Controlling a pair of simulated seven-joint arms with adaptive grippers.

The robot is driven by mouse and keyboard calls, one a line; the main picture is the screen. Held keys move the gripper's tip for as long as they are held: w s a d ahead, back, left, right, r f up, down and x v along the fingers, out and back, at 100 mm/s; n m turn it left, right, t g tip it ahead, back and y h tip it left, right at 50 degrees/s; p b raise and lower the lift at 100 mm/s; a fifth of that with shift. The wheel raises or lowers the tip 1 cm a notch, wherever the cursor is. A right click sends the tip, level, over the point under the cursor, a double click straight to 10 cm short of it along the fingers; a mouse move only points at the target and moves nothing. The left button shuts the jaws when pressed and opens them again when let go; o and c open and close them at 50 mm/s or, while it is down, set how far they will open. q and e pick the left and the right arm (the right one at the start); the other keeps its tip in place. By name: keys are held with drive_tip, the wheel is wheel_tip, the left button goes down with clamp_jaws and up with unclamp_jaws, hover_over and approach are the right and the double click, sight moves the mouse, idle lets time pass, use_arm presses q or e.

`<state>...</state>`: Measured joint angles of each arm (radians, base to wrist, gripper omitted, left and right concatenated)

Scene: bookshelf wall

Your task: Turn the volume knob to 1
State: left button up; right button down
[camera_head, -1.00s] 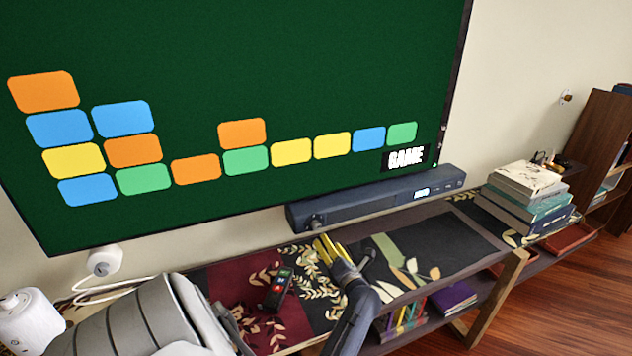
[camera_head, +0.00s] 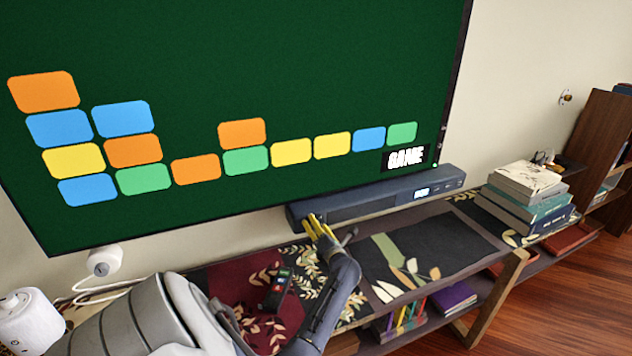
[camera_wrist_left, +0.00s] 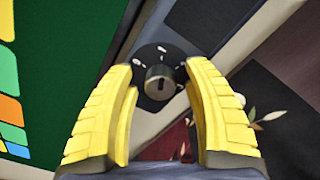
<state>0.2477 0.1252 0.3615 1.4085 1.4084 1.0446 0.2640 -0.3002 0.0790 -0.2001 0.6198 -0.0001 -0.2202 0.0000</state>
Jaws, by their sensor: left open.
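The dark soundbar (camera_head: 372,202) sits under the large screen, with a small lit display near its right end. Its volume knob (camera_wrist_left: 160,82) shows in the left wrist view as a round metallic knob with a dark pointer slot on a black dial with white marks. My left gripper (camera_head: 312,222) has its yellow fingers at the soundbar's left end, hiding the knob in the head view. In the left wrist view the fingers (camera_wrist_left: 164,78) are open on either side of the knob, with gaps visible. I cannot read the dial's marks. My right gripper is not in view.
A remote (camera_head: 277,288) lies on the patterned shelf cover left of my arm. A stack of books (camera_head: 527,195) stands at the right. The screen (camera_head: 260,70) is close behind and above the soundbar. The shelf top right of my arm is fairly clear.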

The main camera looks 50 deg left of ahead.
use_arm(q)
clamp_jaws()
idle(0.4)
drive_tip(key=shift+n, duration=0.3)
unclamp_jaws()
drive_tip(key=shift+d, duration=0.1)
drive_tip(key=v, duration=1.2)
idle(0.5)
